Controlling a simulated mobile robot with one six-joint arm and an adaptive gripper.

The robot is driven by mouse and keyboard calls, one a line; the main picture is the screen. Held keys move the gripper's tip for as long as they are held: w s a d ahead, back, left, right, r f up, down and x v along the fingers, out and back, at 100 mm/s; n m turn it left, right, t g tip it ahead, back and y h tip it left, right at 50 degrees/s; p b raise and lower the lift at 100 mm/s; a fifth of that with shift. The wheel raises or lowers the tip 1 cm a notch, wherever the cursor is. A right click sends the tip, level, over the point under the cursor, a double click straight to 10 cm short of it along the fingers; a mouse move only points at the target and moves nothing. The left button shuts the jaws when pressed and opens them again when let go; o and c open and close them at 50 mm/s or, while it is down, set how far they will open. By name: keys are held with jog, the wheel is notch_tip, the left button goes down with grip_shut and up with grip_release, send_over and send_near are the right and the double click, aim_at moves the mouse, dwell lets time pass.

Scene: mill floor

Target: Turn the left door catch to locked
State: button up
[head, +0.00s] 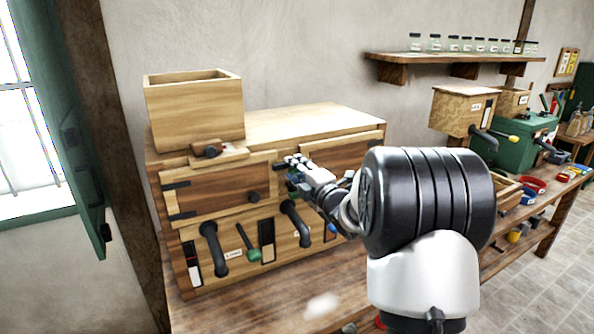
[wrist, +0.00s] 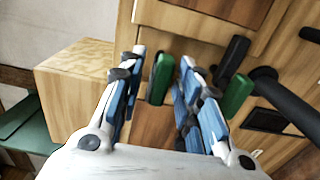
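A wooden cabinet (head: 290,121) has a left door (head: 222,189) with a dark panel, black hinges and a round black knob (head: 253,197). My gripper (head: 296,165) is in front of the gap between the two doors and hides most of that part in the head view. In the wrist view, a green handle (wrist: 162,78) lies between the fingers of my gripper (wrist: 158,75), which are spread apart. It seems to be the left door catch, but I cannot tell its setting or whether a finger touches it. A second green handle (wrist: 238,95) is just right of the fingers.
Black curved spouts (head: 295,222) stick out below the doors, and a green-knobbed lever (head: 243,240) hangs between them. An open wooden hopper (head: 193,113) stands on the cabinet top. A bench (head: 290,300) runs in front. A shelf with jars (head: 440,57) is on the wall.

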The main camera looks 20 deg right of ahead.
jog(key=s, duration=1.2)
jog(key=shift+d, duration=0.25)
jog(key=shift+a+r, duration=0.1)
jog(key=s+a+f+m+g, duration=0.2)
jog(key=s+a+m+g, duration=0.2)
jog(key=s, duration=0.6)
jog(key=s+a+f+m+g, duration=0.3)
jog(key=s+a+m+g, duration=0.2)
jog(key=s+a+m, duration=0.3)
jog(key=s+a+f+m+g, duration=0.2)
jog(key=s+a+m+g, duration=0.2)
jog(key=s, duration=1)
jog(key=a+m, duration=0.2)
jog(key=a, duration=0.1)
jog(key=shift+s+a+f+m+h, duration=0.25)
jog(key=shift+a+m+h, duration=0.05)
jog(key=shift+a, duration=0.1)
